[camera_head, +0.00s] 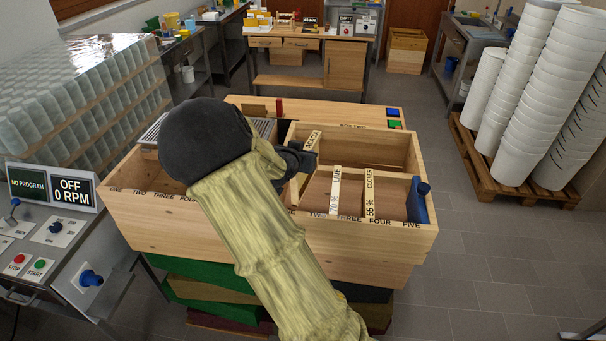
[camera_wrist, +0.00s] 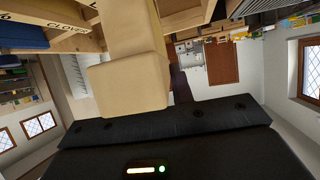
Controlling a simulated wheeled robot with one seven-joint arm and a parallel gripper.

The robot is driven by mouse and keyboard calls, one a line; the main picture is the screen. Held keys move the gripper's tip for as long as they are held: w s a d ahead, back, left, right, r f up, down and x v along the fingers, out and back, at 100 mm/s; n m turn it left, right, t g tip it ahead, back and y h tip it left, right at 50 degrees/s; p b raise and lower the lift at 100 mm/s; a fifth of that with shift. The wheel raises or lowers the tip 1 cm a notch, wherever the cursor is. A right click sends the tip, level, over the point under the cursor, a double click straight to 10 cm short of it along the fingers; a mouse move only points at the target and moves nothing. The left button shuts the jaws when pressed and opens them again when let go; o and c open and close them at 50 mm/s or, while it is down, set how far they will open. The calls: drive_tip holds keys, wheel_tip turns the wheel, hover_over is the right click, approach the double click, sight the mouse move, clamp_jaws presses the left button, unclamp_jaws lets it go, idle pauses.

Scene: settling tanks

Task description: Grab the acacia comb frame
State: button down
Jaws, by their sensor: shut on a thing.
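My gripper (camera_head: 293,157) is shut at the left part of box two, partly hidden behind my arm in the head view. It holds the acacia comb frame, whose pale label (camera_head: 313,140) shows just beyond the jaws; its lettering is too small to read surely. In the wrist view a pale wooden piece (camera_wrist: 130,85) stands against the dark gripper body. The lower part of the frame is hidden by my arm and the box wall. I cannot tell whether it is clear of the box floor. The lime frame (camera_head: 334,190) and clover frame (camera_head: 369,192) sit in the box to the right.
Box two (camera_head: 362,240) has wooden walls and numbered slots. Another numbered box (camera_head: 150,205) lies left. A control panel (camera_head: 70,195) and stacked jars (camera_head: 75,95) are further left. White buckets (camera_head: 520,100) stand on a pallet at right.

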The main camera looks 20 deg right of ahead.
wheel_tip(320, 180, up, 5)
drive_tip(key=shift+f+p, duration=0.1)
drive_tip(key=shift+p, duration=0.2)
drive_tip(key=shift+w, duration=0.1)
idle(0.4)
